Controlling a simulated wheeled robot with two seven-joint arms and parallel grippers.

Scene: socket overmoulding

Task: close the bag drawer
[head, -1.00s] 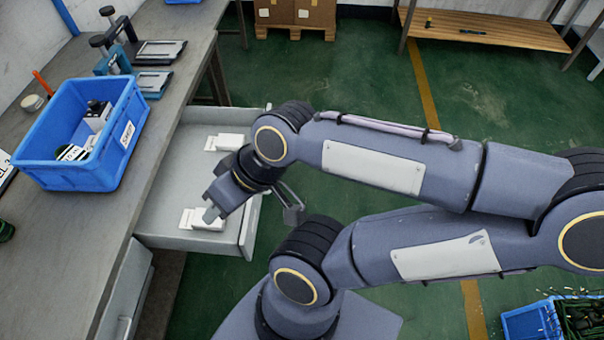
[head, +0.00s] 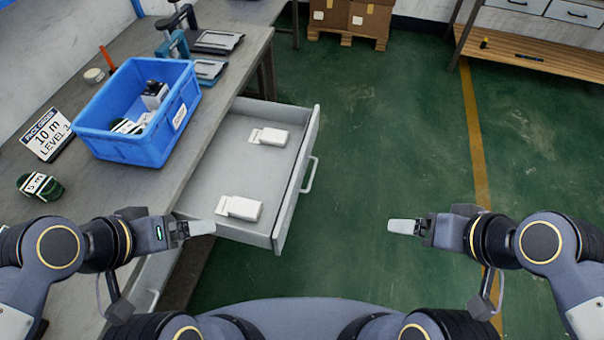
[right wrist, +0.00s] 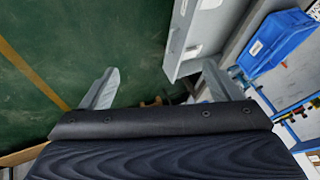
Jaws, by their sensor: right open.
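The grey bag drawer (head: 298,190) stands pulled out from under the workbench, open, with its handle (head: 310,174) on the outer front. Two white packs (head: 268,137) (head: 240,208) lie flat inside it. My left gripper (head: 210,228) is at the drawer's near left corner, overlapping it in the picture; I cannot tell whether it touches or how far its fingers are apart. My right gripper (head: 395,227) is open and empty over the floor, right of the drawer and apart from it. In the right wrist view its fingers (right wrist: 160,75) are spread, with the drawer front (right wrist: 192,40) beyond.
A blue bin (head: 125,150) with items stands on the workbench (head: 85,205), beside a sign (head: 47,135) and a dark green coil (head: 40,186). The green floor (head: 390,130) right of the drawer is clear. Cartons (head: 350,18) stand at the back.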

